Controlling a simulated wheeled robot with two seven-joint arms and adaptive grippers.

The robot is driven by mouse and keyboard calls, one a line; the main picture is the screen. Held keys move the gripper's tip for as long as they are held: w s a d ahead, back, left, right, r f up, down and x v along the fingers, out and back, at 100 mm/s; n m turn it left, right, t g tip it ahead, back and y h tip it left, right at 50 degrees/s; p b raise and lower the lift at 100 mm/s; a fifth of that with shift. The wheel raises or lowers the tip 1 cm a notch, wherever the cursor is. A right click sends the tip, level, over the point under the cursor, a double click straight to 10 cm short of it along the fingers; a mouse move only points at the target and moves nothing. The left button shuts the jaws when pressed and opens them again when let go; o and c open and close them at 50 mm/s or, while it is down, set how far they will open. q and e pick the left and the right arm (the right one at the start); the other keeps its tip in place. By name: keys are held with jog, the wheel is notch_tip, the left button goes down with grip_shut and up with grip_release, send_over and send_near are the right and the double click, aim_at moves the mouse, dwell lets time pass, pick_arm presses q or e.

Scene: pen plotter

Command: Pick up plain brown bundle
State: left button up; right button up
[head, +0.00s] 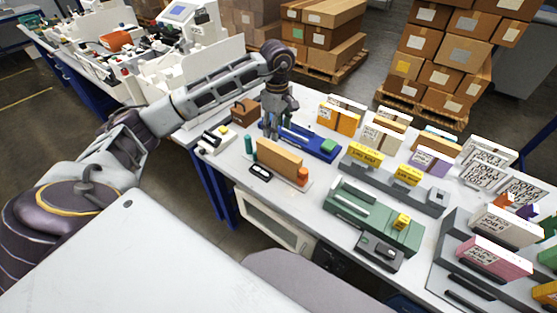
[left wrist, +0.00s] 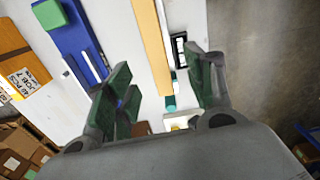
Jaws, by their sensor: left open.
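A small plain brown bundle (head: 244,111) sits on the white table toward its back left edge. In the head view my left gripper (head: 279,128) points down just to the right of it, over the left end of a blue plotter (head: 318,146). In the left wrist view my left gripper (left wrist: 160,92) is open with nothing between its fingers. A brown patch (left wrist: 141,129), likely the bundle, shows low between the fingers and is mostly hidden. My right gripper is not in view.
A tan upright panel (head: 280,160) and a teal cylinder (head: 249,145) stand in front of the blue plotter. Labelled bundles (head: 340,117) stand to the right. A green plotter (head: 372,222) and grey racks fill the table's front right. Cardboard boxes (head: 330,33) are stacked behind.

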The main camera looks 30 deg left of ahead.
aim_at(278, 150)
pick_arm(q)
jog(key=shift+f+m, duration=0.4)
jog(key=shift+f, duration=0.25)
notch_tip(278, 150, down, 6)
jog(key=shift+f+p, duration=0.3)
jog(key=shift+f, duration=0.5)
jog(key=shift+w+f, duration=0.25)
jog(key=shift+f, duration=0.45)
notch_tip(278, 150, down, 3)
jog(key=shift+w+f+p, duration=0.1)
jog(key=shift+w+p, duration=0.05)
jog(key=shift+p, duration=0.3)
jog(key=shift+f, duration=0.15)
jog(key=shift+c, duration=0.8)
jog(key=c, duration=0.5)
grip_shut()
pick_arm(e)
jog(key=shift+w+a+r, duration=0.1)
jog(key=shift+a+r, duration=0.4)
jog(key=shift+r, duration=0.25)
